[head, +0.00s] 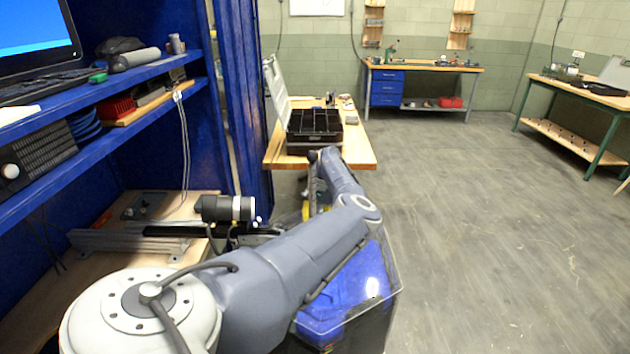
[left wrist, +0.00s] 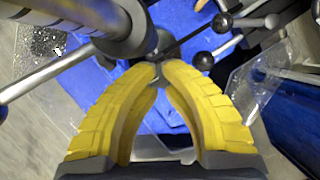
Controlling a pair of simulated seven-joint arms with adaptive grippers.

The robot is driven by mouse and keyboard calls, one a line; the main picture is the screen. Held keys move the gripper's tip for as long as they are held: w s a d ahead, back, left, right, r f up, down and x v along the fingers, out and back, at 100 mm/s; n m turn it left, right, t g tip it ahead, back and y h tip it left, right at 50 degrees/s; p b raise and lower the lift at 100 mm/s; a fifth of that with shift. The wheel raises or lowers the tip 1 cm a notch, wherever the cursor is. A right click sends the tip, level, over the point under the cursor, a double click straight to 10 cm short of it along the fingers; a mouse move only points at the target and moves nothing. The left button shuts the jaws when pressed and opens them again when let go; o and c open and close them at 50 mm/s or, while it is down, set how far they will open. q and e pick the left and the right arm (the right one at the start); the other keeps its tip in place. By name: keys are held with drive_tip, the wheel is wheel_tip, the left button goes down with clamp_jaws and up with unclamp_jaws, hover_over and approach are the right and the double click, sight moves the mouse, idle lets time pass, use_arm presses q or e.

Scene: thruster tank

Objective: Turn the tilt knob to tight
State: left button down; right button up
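In the left wrist view my left gripper (left wrist: 160,70) has its two yellow fingers close together at the tips. A small grey part (left wrist: 160,77) shows between the tips and looks like part of the tilt knob; the fingers hide most of it. Metal levers with black ball ends, such as one ball (left wrist: 222,22) and another (left wrist: 203,60), stand just beyond and to the right of the tips. In the head view only some yellow of the left gripper (head: 307,209) shows, behind my arm. The knob is hidden there. My right gripper is in neither view.
A dark cylinder (left wrist: 105,30) with a metal rod lies close to the left fingertips. A blue piece in a clear tank (head: 385,275) is below my arm. Blue shelving (head: 215,120) stands at the left. A wooden table (head: 358,150) with an open case is beyond; floor at right is clear.

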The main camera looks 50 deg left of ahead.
use_arm(q)
drive_tip(key=c, duration=1.1)
unclamp_jaws()
drive_tip(key=shift+s, duration=0.15)
drive_tip(key=v, duration=1.2)
